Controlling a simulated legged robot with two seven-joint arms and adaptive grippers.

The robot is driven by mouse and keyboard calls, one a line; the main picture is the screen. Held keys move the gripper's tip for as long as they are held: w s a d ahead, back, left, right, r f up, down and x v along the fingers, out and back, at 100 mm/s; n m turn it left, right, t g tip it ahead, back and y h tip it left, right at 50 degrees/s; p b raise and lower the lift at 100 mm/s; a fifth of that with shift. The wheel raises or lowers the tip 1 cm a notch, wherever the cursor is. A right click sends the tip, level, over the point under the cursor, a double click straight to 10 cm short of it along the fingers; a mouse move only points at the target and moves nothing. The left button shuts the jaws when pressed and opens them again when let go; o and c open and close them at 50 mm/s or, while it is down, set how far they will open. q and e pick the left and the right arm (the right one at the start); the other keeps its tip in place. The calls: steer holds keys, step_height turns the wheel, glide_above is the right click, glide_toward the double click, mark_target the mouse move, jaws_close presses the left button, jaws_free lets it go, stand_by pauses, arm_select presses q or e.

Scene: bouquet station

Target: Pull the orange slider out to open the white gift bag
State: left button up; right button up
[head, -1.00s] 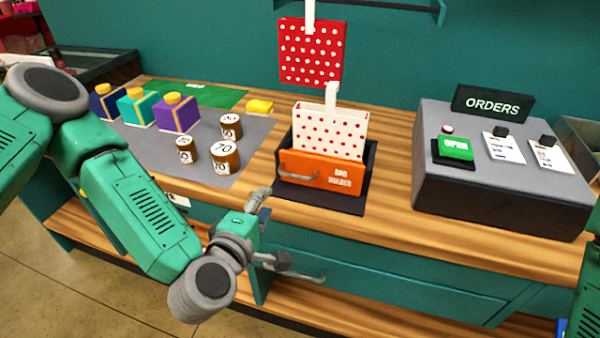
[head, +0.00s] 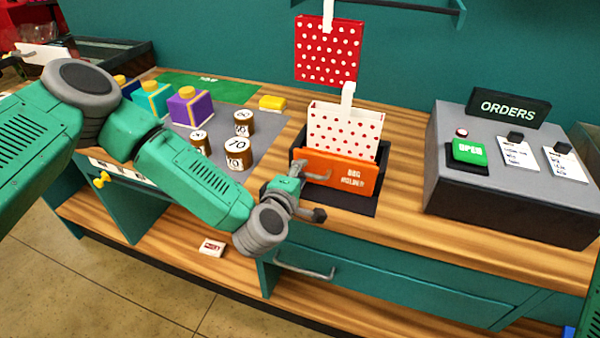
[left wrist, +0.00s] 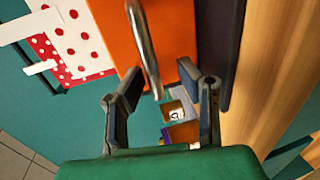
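The orange slider (head: 350,178), lettered as a bag holder, is the front of a dark holder (head: 383,157). It also fills the upper middle of the left wrist view (left wrist: 172,30). Its grey bar handle (left wrist: 144,45) stands out from its face. The white gift bag (head: 345,130) with red dots stands upright behind the slider. My left gripper (head: 312,192) is in front of the slider's left part. Its two fingers are apart in the left wrist view (left wrist: 160,88), with the handle's end between their tips; contact cannot be told. My right gripper is out of view.
A red dotted bag (head: 327,50) hangs behind. Brown jars (head: 238,155) and gift boxes (head: 188,106) stand left on a grey mat. The orders console (head: 510,200) is at right. A drawer handle (head: 303,270) juts out below the counter.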

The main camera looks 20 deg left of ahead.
arm_select(q)
steer(key=shift+d, duration=0.3)
steer(key=c, duration=0.3)
steer(key=shift+d+r, duration=0.15)
steer(key=shift+d, duration=0.7)
jaws_close()
steer(key=shift+d, duration=0.25)
steer(key=shift+c, duration=1.5)
jaws_free()
steer(key=o, duration=0.6)
steer(key=shift+s+a, duration=0.1)
steer(key=shift+a, duration=0.45)
steer(key=shift+s+a, duration=0.1)
steer(key=shift+s, duration=0.2)
steer(key=v, duration=1.1)
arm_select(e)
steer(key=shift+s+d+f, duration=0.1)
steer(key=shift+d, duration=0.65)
